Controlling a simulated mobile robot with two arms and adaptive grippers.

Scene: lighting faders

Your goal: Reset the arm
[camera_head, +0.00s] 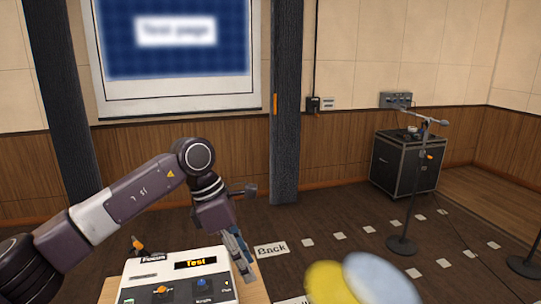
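My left arm comes in from the left and bends down at its wrist. My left gripper (240,262) points downward beside the right edge of a white control box (185,265). I see the gripper nearly side-on, so its opening is unclear, and I see nothing held in it. My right gripper is not in view.
The box stands on a wooden table (254,289). Blurred yellow (332,283) and pale blue (378,277) round shapes are at the bottom. A microphone stand (403,243) and black case (406,165) stand right, a dark pillar (287,110) behind. Floor between is open, with white markers.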

